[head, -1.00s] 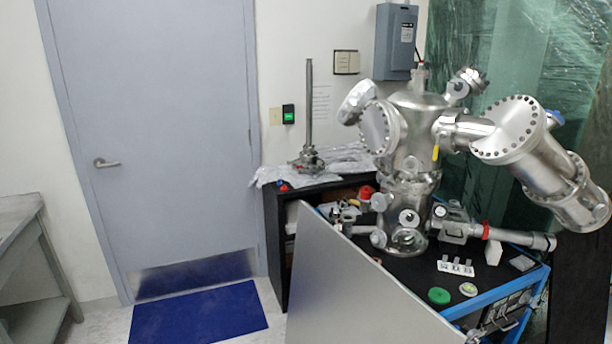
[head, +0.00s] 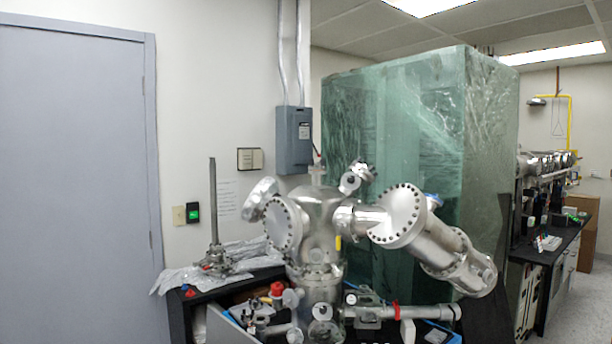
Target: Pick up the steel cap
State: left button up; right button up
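Neither of my grippers is in view. A steel vacuum chamber (head: 318,222) stands upright on the cart in the middle of the head view. It carries several round steel flanges, among them a bolted round plate (head: 281,224) on its left and a large bolted disc (head: 398,216) on the tilted tube (head: 440,255) at its right. I cannot tell which steel part, if any of these, is the steel cap. The tabletop in front of the chamber is cut off by the lower picture edge.
A dark cabinet (head: 183,310) with foil and a steel rod stand (head: 213,220) is left of the chamber. A grey door (head: 70,170) is at far left. A green film-wrapped enclosure (head: 430,110) stands behind. A dark bench (head: 555,245) is at far right.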

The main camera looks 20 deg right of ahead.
aim_at(316, 167)
jog(key=z, duration=0.4)
jog(key=i+j+z, duration=0.15)
jog(key=j+z, duration=0.15)
jog(key=i+j+z, duration=0.15)
jog(key=j+z, duration=0.15)
jog(key=j, duration=0.2)
jog(key=j+z, duration=0.3)
jog(key=i+j+z, duration=0.1)
jog(key=j+z, duration=0.2)
jog(key=j, duration=0.3)
